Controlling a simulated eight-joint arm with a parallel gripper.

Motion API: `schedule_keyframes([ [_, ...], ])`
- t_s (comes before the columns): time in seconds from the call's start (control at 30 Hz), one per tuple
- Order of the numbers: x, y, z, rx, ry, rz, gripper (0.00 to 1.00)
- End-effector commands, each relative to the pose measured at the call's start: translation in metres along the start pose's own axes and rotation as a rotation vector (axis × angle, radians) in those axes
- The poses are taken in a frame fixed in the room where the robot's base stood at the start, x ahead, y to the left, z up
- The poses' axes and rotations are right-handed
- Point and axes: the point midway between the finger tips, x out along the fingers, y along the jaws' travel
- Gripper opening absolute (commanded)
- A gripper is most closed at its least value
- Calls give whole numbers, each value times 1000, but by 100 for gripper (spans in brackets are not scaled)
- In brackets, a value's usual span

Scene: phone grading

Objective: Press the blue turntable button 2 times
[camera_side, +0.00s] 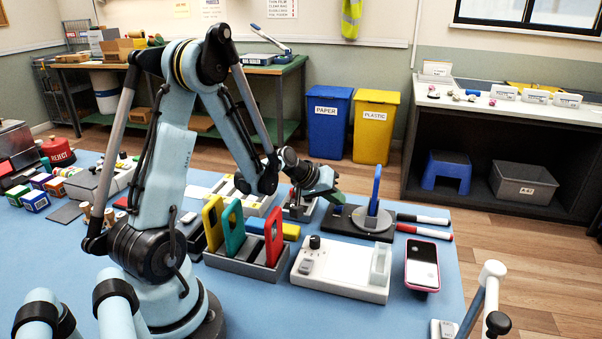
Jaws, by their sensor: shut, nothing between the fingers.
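The turntable has a dark base (343,226) and a round grey disc (372,224) at the right centre of the blue table. A blue phone (375,188) stands upright on the disc. A small blue button (337,210) appears at the left end of the dark base. My gripper (339,198) is shut and empty, with its tips over the left end of the base, close above the button. I cannot tell from this angle whether the tips touch the button.
A grey rack (247,265) with yellow, teal and red phones stands left of the turntable. A white tester box (325,270) is in front, with a pink-edged phone (422,265) to its right. Two markers (424,232) lie right of the turntable.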

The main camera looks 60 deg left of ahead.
Motion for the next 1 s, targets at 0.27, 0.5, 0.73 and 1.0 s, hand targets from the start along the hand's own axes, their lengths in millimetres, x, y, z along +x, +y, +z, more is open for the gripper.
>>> schedule_keyframes([
  [0.27, 2, -2, 2, 0, -1, 0, 0],
  [0.5, 2, -2, 2, 1, -1, 0, 0],
  [0.73, -1, 0, 0, 1, -1, 0, 0],
  [1.0, -10, 7, -6, 0, -1, 0, 0],
])
